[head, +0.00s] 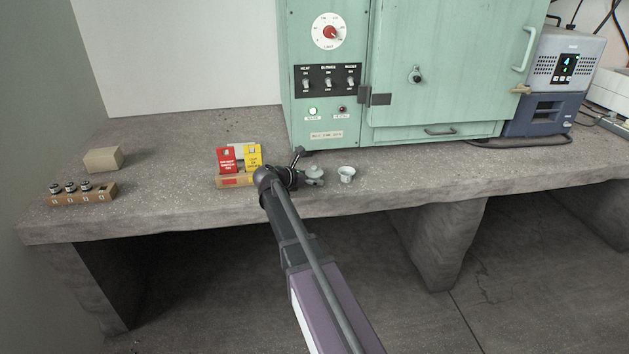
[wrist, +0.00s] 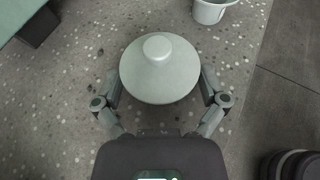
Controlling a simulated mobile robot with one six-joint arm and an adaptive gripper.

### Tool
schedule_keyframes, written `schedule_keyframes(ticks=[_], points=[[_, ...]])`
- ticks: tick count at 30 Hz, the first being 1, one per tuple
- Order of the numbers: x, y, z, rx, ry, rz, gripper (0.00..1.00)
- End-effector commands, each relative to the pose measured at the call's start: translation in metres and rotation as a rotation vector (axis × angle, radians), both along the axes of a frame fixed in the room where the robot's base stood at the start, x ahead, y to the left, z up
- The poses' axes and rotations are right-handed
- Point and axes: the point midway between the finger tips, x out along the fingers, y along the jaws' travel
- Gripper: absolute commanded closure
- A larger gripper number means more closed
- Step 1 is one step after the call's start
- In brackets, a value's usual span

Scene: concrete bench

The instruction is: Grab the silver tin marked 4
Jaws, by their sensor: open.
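A round silver-grey lidded container with a central knob (wrist: 159,67) sits on the bench, seen from above in the wrist view. In the head view it is partly visible (head: 315,176), just right of my gripper (head: 298,168). No number 4 can be read on it, so I cannot tell whether it is the marked tin. In the wrist view my gripper (wrist: 158,88) is open, with one finger on each side of the container. Narrow gaps seem to show between fingers and container; contact is hard to judge.
An open grey-white cup (head: 346,174) stands close on the right. A wooden holder with red and yellow cards (head: 232,181) is on the left. A green oven (head: 330,115) stands behind. Farther left are a beige block (head: 103,160) and a rack of small vials (head: 80,195).

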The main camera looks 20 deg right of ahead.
Motion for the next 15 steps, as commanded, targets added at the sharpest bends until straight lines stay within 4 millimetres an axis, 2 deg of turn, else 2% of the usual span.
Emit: schedule_keyframes(ticks=[13,14,15], points=[[-0.0003,0.0002,0.0003,0.0,0.0,0.0,0.08],[-0.0003,0.0002,0.0003,0.0,0.0,0.0,0.14],[-0.0002,0.0001,0.0003,0.0,0.0,-0.001,0.26]])
